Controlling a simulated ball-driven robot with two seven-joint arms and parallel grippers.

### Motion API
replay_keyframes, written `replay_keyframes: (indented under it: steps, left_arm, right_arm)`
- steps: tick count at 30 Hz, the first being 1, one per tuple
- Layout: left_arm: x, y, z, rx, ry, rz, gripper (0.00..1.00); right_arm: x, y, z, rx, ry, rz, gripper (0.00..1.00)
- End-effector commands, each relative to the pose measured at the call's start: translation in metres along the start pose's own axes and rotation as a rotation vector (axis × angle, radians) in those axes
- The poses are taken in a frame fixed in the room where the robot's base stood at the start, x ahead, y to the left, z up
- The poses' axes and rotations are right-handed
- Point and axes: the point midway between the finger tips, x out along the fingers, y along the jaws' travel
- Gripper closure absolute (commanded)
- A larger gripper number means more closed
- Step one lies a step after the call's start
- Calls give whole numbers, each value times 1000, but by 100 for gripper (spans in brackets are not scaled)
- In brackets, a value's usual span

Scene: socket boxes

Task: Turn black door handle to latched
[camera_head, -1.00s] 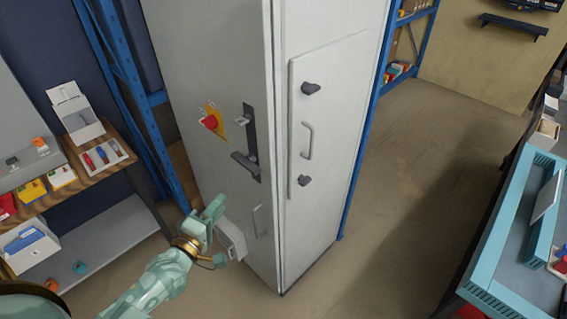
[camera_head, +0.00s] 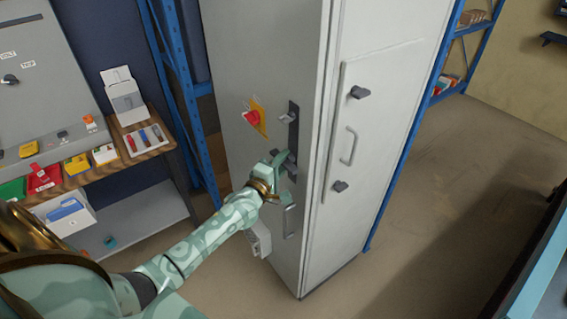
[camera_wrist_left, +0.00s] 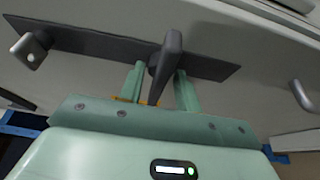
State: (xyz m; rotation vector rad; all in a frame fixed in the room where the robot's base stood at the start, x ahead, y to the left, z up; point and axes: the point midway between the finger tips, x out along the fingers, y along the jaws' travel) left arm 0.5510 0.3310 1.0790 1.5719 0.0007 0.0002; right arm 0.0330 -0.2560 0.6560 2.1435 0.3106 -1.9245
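The black door handle (camera_wrist_left: 168,55) is a lever on a long black plate (camera_head: 294,125) on the left face of the tall grey cabinet (camera_head: 265,50). In the left wrist view the lever stands crosswise to the plate. My left gripper (camera_wrist_left: 160,85) is at the handle, with one finger on each side of the lever. The fingers look apart, with some space beside the lever; firm contact does not show. In the head view my left gripper (camera_head: 278,170) covers part of the handle. My right gripper is not in view.
A red knob on a yellow plate (camera_head: 254,117) is left of the handle plate. A grey metal tab (camera_head: 287,117) sits on the plate above the handle. A wooden shelf (camera_head: 140,142) with small boxes stands at left. Open floor (camera_head: 430,190) lies right of the cabinet.

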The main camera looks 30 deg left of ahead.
Motion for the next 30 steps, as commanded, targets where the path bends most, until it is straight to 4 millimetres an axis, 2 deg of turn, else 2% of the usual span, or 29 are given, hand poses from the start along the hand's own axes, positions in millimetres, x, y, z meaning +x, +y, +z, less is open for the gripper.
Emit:
replay_keyframes:
  steps: [10, 11, 14, 23, 30]
  left_arm:
    - [6, 0, 0, 0, 0, -1, 66]
    - [6, 0, 0, 0, 0, 0, 72]
    - [6, 0, 0, 1, 0, 0, 100]
    - [5, -1, 0, 11, 0, 4, 100]
    - [6, -2, 0, 93, -1, 37, 100]
  right_arm:
    - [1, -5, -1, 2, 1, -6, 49]
    - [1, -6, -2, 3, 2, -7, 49]
    - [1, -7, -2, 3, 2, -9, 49]
    - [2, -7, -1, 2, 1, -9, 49]
    - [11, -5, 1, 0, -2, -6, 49]
